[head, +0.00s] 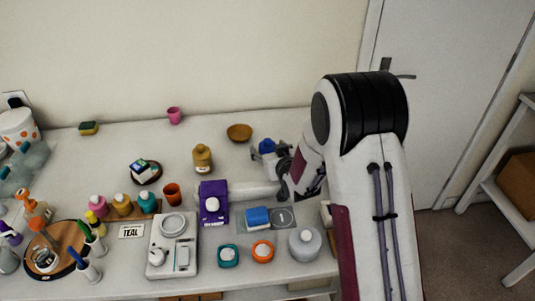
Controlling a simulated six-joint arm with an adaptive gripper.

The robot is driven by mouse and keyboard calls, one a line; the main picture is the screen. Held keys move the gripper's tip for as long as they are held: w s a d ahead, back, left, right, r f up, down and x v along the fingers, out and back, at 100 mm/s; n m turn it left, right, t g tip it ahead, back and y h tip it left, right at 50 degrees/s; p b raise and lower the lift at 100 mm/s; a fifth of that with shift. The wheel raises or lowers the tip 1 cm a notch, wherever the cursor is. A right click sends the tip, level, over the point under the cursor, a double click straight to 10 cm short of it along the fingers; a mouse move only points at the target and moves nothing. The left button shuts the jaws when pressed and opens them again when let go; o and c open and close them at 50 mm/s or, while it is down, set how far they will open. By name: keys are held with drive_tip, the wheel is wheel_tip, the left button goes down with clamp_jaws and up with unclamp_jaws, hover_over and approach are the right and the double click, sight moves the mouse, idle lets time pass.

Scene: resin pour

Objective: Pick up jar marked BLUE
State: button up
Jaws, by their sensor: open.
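A small blue-topped item (267,146) stands at the back right of the table, right at the end of my arm; it may be the jar marked BLUE, but no label on it can be read. My gripper (262,156) is open at that item, low over the table. My arm partly hides the item, so I cannot tell whether the fingers touch it or stand around it. Pink (97,206), tan (121,205) and teal (147,202) bottles stand together at the left.
A card reading TEAL (131,231) lies before the bottles, beside a white scale (160,268). A brown bowl (239,132) and a mustard bottle (202,158) stand left of my gripper. A purple box (207,211) and a blue block (257,218) lie nearer the front.

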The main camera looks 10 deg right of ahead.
sight(269, 148)
drive_tip(key=shift+c, duration=0.5)
drive_tip(key=c, duration=1.2)
drive_tip(key=shift+c, duration=0.2)
drive_tip(key=shift+r, duration=0.15)
drive_tip(key=shift+r, duration=4.95)
